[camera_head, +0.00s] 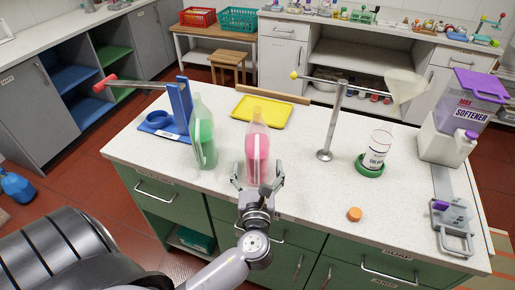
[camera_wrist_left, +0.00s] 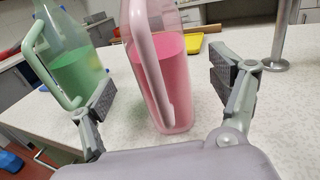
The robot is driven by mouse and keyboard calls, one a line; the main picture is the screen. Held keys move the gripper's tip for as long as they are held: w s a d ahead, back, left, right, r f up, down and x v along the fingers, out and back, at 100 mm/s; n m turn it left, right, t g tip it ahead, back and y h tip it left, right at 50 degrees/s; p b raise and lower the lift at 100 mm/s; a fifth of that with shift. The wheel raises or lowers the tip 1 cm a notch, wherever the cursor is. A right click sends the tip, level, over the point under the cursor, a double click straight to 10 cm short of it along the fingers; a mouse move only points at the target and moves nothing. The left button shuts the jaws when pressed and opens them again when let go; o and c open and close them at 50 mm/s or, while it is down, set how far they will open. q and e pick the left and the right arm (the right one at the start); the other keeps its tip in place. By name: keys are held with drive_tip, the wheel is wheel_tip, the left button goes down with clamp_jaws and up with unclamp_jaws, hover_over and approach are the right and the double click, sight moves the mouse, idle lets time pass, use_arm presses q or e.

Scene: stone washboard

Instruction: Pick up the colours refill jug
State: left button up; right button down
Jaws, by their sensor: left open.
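A translucent jug with pink liquid (camera_head: 257,150) stands upright on the white speckled counter (camera_head: 318,200). No label on it is readable. In the left wrist view the pink jug (camera_wrist_left: 172,80) shows its pale pink handle facing me. My left gripper (camera_head: 258,182) is open just in front of this jug; in the wrist view its two pads (camera_wrist_left: 163,88) stand apart on either side of it, with nothing held. A similar jug with green liquid (camera_head: 203,138) stands to the left, also in the wrist view (camera_wrist_left: 68,60). My right gripper is not in view.
A blue stand (camera_head: 182,108) is behind the green jug and a yellow tray (camera_head: 262,111) behind the pink one. Right are a metal post (camera_head: 333,120), a white labelled tub (camera_head: 376,150) in a green ring, an orange cap (camera_head: 354,214) and a softener container (camera_head: 462,115).

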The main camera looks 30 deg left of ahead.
use_arm(q)
drive_tip(key=p+x, duration=0.2)
drive_tip(key=x, duration=0.3)
drive_tip(key=shift+w+a, duration=0.2)
drive_tip(key=shift+a, duration=0.1)
drive_tip(key=shift+c, duration=1.4)
drive_tip(key=c, duration=1.3)
clamp_jaws()
drive_tip(key=shift+r, duration=0.2)
